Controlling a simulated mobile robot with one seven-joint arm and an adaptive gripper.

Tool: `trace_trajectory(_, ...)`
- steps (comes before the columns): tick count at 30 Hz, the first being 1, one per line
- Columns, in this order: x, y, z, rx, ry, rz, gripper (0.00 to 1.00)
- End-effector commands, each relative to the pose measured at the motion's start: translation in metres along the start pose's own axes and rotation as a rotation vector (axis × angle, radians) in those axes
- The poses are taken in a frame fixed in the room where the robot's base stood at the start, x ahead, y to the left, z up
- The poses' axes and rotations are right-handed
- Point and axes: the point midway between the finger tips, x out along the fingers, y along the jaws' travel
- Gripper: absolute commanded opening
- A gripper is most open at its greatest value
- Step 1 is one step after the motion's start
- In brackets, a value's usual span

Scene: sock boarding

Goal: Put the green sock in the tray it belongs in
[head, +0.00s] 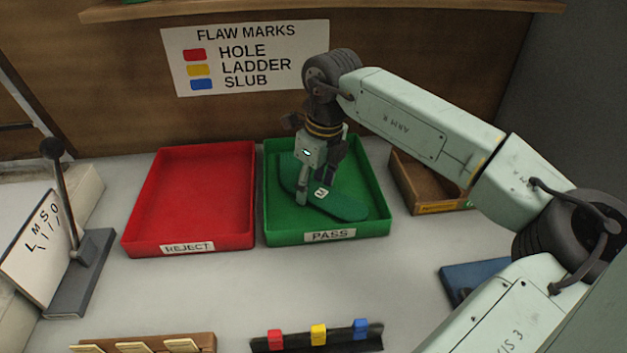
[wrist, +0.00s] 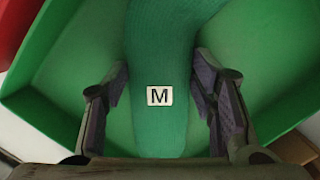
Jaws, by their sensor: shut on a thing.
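The green sock (head: 339,206) lies inside the green tray labelled PASS (head: 378,229), slanting across its floor. A white patch with the letter M shows on it in the wrist view (wrist: 160,95). My gripper (head: 314,196) reaches down into this tray. In the wrist view its two dark fingers (wrist: 158,110) stand on either side of the sock, closed on it. Part of the sock is hidden behind the gripper in the head view. The red tray labelled REJECT (head: 187,248) is empty, just left of the green one.
A flaw marks sign (head: 247,58) names red hole, yellow ladder and blue slub. Red, yellow and blue clips (head: 318,334) stand on a dark rack in front. A brown wooden box (head: 430,190) is right of the PASS tray. A lever stand (head: 78,275) is at left.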

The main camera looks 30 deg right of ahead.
Motion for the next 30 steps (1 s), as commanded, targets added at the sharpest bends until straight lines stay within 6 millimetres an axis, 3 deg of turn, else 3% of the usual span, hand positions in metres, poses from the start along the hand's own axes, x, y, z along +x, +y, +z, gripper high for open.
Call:
trace_trajectory(9, 0.0044, -0.0001, -0.0005, 0.000, -0.001, -0.001, 0.31)
trace_trajectory(10, 0.0031, -0.0001, -0.0003, 0.000, -0.001, -0.001, 0.53)
trace_trajectory(18, 0.0025, -0.0001, -0.0002, 0.000, -0.001, 0.000, 0.71)
trace_trajectory(30, -0.0032, -0.0001, 0.0007, 0.000, -0.001, 0.000, 0.72)
